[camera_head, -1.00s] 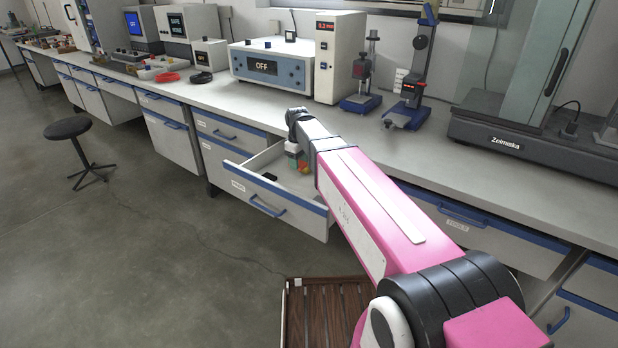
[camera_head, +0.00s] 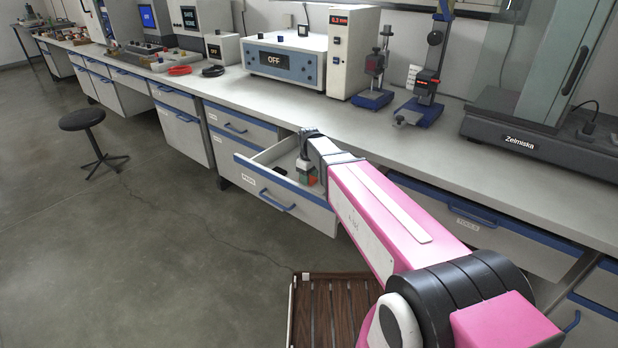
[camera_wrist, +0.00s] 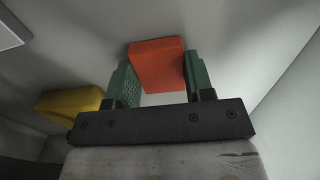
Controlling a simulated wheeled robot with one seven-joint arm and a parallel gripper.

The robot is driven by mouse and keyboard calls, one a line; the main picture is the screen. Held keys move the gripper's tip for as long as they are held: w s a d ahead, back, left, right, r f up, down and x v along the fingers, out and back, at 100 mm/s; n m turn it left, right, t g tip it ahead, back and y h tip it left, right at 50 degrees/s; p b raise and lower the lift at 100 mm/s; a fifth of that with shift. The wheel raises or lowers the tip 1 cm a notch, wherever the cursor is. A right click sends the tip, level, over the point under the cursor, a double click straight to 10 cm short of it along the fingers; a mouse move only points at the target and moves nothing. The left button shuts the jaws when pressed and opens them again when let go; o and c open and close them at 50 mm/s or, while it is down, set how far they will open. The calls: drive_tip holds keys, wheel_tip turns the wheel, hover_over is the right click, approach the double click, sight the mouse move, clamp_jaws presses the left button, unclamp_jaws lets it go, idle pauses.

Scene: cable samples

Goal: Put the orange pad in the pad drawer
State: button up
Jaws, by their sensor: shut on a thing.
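The orange pad (camera_wrist: 157,64) sits between the two green fingers of my gripper (camera_wrist: 160,82) in the wrist view. My gripper is shut on it. In the head view my gripper (camera_head: 305,178) is down inside an open white drawer with a blue top edge (camera_head: 285,187). A bit of the orange pad (camera_head: 312,181) shows there beside a green finger. The wrist view shows the pale drawer floor (camera_wrist: 225,30) close beyond the pad. I cannot tell whether the pad touches it. The small label on the drawer front is hard to read.
A yellow block (camera_wrist: 72,103) lies in the drawer left of my gripper in the wrist view. A dark item (camera_head: 280,171) lies in the drawer. The worktop (camera_head: 300,112) runs above, with instruments along its back. A brown slatted surface (camera_head: 325,315) is below.

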drive_tip(key=shift+f, duration=0.1)
drive_tip(key=o, duration=0.9)
drive_tip(key=shift+o, duration=0.2)
wheel_tip(320, 180, up, 12)
